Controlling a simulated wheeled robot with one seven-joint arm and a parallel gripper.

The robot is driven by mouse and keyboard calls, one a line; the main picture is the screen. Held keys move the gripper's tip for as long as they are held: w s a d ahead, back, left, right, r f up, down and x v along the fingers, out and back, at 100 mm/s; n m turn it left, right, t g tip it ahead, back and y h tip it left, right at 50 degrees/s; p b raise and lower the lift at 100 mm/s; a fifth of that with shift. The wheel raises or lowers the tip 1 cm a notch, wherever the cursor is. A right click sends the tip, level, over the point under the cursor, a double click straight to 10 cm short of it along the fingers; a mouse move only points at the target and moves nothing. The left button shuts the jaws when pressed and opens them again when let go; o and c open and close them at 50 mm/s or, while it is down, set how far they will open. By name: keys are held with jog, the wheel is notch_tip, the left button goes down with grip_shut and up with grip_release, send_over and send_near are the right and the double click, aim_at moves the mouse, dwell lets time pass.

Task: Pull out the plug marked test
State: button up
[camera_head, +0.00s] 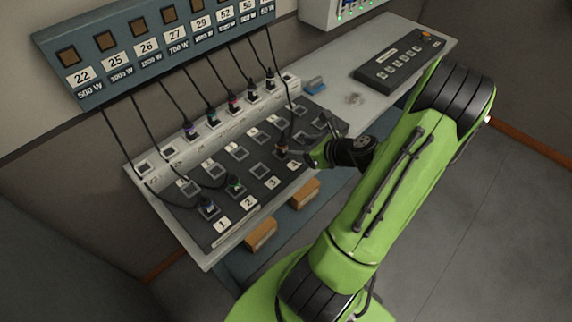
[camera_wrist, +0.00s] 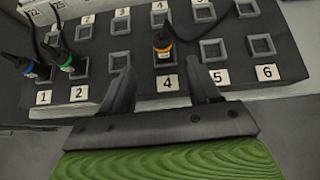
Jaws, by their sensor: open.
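A black plug with an orange ring (camera_wrist: 163,44) sits upright in the socket at label 4, its cable running up and away. It also shows in the head view (camera_head: 281,149). My gripper (camera_wrist: 160,66) is open, with one finger on each side in front of this plug, not closed on it. In the head view my gripper (camera_head: 306,152) is just right of the plug. A blue-ringed plug (camera_wrist: 28,68) stands at label 1 and a green-ringed plug (camera_wrist: 66,62) at label 2. I cannot read the word test on any plug.
The dark socket panel (camera_head: 215,232) has several empty sockets. A pale strip (camera_head: 165,157) behind holds several more plugs with hanging cables. A numbered wall board (camera_head: 150,45) is above. A control box (camera_head: 398,62) and a blue block (camera_head: 315,86) lie right of the panel.

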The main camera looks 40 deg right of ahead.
aim_at(286, 145)
jog(key=shift+m, duration=0.3)
jog(key=b+x, duration=0.3)
jog(key=x, duration=0.6)
jog(key=shift+s+d+f, duration=0.1)
jog(key=shift+d, duration=0.1)
jog(key=shift+c, duration=0.2)
jog(key=c, duration=1.1)
jog(key=shift+r, duration=0.25)
jog(key=shift+r+p, duration=2.15)
jog(key=shift+p, duration=0.25)
